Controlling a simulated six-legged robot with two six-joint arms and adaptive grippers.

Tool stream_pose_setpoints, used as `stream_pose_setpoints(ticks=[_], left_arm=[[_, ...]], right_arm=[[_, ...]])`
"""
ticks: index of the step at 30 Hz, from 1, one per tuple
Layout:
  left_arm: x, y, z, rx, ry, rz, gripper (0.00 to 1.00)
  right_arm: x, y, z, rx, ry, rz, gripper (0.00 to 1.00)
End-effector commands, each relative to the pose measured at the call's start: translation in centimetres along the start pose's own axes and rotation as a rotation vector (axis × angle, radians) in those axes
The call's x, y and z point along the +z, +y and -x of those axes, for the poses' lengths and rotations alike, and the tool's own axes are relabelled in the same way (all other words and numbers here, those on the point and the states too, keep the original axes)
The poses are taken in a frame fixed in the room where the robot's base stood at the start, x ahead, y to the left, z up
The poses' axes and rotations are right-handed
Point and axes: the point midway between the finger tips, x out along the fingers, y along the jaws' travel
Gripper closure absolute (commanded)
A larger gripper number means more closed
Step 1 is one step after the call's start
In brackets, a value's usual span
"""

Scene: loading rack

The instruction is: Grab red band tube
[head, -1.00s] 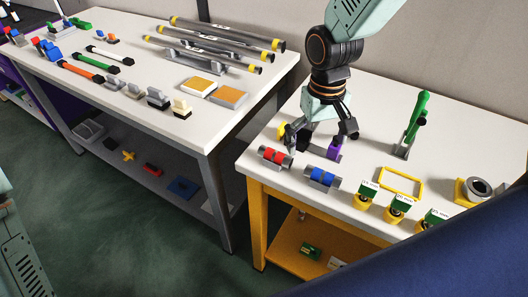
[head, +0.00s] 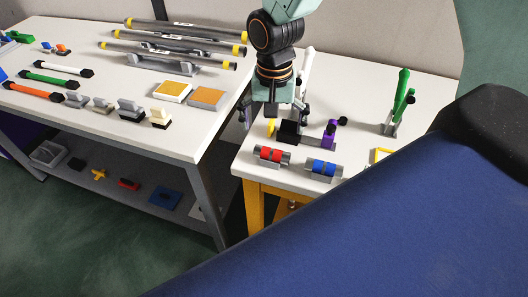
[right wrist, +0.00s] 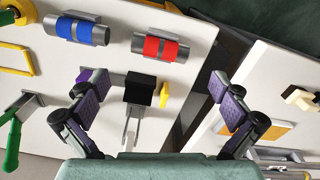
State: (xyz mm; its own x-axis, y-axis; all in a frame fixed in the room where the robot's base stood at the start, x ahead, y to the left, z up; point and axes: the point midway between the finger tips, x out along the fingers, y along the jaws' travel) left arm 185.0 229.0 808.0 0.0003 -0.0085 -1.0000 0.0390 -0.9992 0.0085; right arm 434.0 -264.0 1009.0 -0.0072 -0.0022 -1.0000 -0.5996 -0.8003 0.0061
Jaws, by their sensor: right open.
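The red band tube (head: 271,155) is a short grey cylinder with red bands, lying on a grey holder near the front left of the right-hand white table. It also shows in the right wrist view (right wrist: 160,47), upper middle. My right gripper (head: 272,115) is above and behind it in the head view. In the right wrist view its fingers (right wrist: 156,86) are spread wide with nothing between them touching; the tube is beyond the fingertips, apart from them. My left gripper is not in view.
A blue band tube (head: 322,168) lies beside the red one. A black block (right wrist: 140,90) with a yellow knob (right wrist: 164,95) stands behind the red tube. A green tool (head: 400,95) stands upright at right. Another table (head: 195,140) is at left, across a narrow gap.

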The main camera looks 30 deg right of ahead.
Motion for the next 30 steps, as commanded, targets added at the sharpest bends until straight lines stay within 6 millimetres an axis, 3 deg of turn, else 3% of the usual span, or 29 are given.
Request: stream_pose_setpoints(ticks=[13,30], left_arm=[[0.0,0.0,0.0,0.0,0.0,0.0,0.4],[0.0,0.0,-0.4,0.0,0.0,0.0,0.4]], right_arm=[[0.0,0.3,-0.5,-0.005,0.003,-0.223,0.0],[-0.1,0.0,-7.3,-0.004,0.004,-0.221,0.0]])
